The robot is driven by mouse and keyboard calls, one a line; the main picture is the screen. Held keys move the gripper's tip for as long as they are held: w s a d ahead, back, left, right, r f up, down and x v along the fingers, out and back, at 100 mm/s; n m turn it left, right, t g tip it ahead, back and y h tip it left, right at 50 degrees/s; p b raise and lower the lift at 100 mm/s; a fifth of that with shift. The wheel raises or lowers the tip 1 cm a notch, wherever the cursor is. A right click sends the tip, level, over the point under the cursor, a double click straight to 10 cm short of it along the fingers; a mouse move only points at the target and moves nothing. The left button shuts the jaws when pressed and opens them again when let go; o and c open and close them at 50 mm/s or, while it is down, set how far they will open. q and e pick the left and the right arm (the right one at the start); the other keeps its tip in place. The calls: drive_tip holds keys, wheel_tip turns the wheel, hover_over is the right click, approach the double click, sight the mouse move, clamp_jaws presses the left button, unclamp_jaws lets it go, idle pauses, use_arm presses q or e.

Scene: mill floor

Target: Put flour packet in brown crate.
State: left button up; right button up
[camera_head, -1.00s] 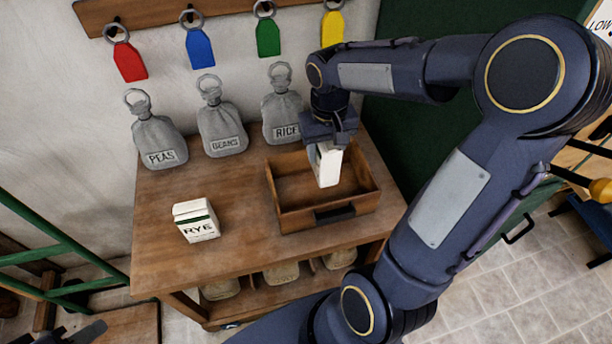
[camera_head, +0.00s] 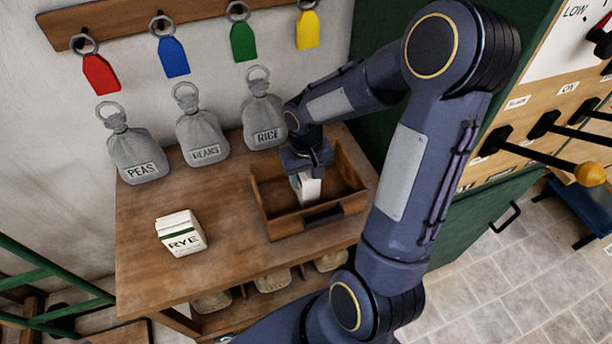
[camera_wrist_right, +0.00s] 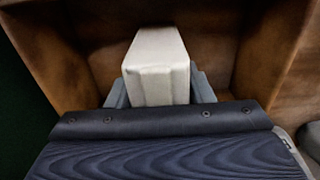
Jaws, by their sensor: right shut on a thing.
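A white packet (camera_head: 309,190), its label not readable from here, is held in my right gripper (camera_head: 304,178). The gripper is shut on it, low inside the open brown crate (camera_head: 284,225) on the wooden table. In the right wrist view the packet (camera_wrist_right: 157,62) stands between the fingers, with the crate's brown walls (camera_wrist_right: 55,55) around it. I cannot tell whether the packet touches the crate floor. My left gripper does not show.
A white RYE packet (camera_head: 181,234) stands on the table (camera_head: 150,280) left of the crate. Grey sacks marked PEAS (camera_head: 138,155), BEANS (camera_head: 203,140) and RICE (camera_head: 264,122) stand along the back. Coloured tags hang on the wall above. A lever panel (camera_head: 540,130) is at the right.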

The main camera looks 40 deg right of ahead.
drive_tip(key=shift+f, duration=0.2)
drive_tip(key=o, duration=1.3)
drive_tip(key=shift+c, duration=0.2)
drive_tip(key=shift+r, duration=0.1)
